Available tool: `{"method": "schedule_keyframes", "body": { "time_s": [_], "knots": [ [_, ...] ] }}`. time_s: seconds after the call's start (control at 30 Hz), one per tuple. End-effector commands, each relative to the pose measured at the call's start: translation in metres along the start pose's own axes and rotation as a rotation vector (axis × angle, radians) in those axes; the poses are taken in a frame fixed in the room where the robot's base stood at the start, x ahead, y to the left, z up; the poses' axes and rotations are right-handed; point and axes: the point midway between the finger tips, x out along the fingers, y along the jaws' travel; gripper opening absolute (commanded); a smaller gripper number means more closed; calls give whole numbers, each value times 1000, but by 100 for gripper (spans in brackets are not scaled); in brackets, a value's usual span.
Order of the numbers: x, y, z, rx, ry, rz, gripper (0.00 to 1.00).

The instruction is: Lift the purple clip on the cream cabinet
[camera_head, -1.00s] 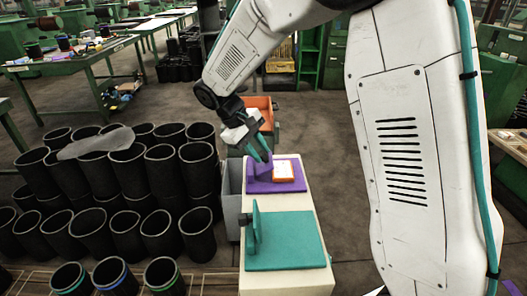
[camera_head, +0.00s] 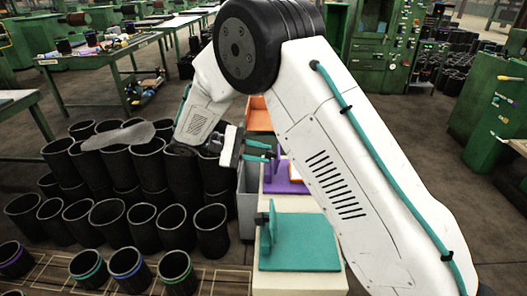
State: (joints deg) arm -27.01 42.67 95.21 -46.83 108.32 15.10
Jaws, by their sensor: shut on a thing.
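The purple clip (camera_head: 279,153) is a small upright piece at the back of a purple plate (camera_head: 280,186) on the cream cabinet (camera_head: 257,262). My gripper (camera_head: 270,152) has teal fingers and comes in from the left, at the clip. The fingers are shut on the clip, with only a bit of purple showing by their tips.
A teal plate with an upright teal clip (camera_head: 300,243) lies nearer on the cabinet. A grey bin (camera_head: 247,200) and an orange bin (camera_head: 257,115) stand beside and behind it. Many black sleeves (camera_head: 120,220) crowd the left. Open floor lies right.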

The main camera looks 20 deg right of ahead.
Motion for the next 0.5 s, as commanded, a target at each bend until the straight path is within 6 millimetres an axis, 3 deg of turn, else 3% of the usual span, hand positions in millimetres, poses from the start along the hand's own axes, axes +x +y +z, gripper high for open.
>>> {"method": "schedule_keyframes", "body": {
  "time_s": [0.5],
  "knots": [
    [-5,-4,-4,0,-86,87,2]
  ]
}}
